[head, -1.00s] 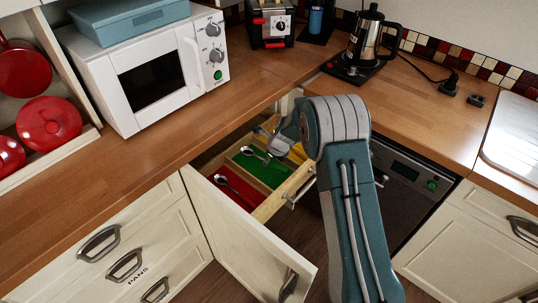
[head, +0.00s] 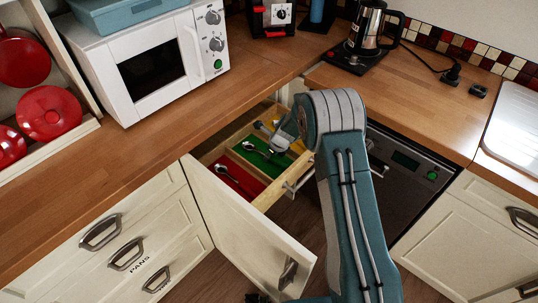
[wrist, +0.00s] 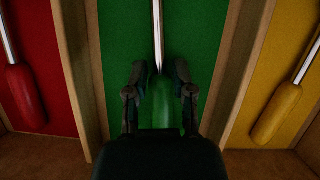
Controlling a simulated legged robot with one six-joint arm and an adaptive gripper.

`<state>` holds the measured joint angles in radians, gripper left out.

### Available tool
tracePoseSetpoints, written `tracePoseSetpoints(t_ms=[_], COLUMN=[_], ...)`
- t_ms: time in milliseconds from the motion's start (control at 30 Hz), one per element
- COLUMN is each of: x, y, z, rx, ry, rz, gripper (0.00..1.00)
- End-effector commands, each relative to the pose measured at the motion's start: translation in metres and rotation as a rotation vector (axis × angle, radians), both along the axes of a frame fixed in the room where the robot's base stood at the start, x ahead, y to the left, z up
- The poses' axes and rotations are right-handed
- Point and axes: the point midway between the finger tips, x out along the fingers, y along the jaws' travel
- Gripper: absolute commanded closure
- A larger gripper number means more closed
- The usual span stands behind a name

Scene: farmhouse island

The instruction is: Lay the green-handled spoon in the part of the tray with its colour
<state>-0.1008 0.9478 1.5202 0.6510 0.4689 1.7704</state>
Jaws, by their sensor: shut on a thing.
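The tray (head: 229,161) sits in the open drawer, with red, green and yellow parts side by side. My gripper (wrist: 160,90) is down over the green part (wrist: 118,40) and shut on the green-handled spoon (wrist: 158,35). The spoon's steel shaft points up the wrist view, lengthwise in the green part. Its green handle is blurred between the fingers, and its lower end is hidden by my gripper. In the head view the spoon's bowl (head: 248,146) shows over the green part. I cannot tell whether the spoon touches the floor of that part.
A red-handled spoon (wrist: 24,92) lies in the red part, and a yellow-handled one (wrist: 278,110) in the yellow part. Wooden dividers (wrist: 82,80) flank the green part. The counter (head: 150,125) edge is close above the drawer.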

Motion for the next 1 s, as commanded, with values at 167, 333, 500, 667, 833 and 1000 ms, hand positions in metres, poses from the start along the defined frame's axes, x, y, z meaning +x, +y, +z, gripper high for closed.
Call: tracePoseSetpoints(t_ms=[167, 333, 500, 667, 833, 1000], x=[0.0001, 0.0001, 0.0001, 0.0001, 0.0001, 0.0001], y=[-0.0001, 0.0001, 0.0002, 0.0002, 0.0001, 0.0002], z=[-0.0015, -0.0037, -0.0059, -0.006, -0.006, -0.0061], rx=[0.0, 0.0, 0.0, 0.0, 0.0, 0.0], ry=[0.0, 0.0, 0.0, 0.0, 0.0, 0.0], rz=[0.0, 0.0, 0.0, 0.0, 0.0, 0.0], gripper=[1.0, 1.0, 1.0, 1.0, 0.28, 0.28])
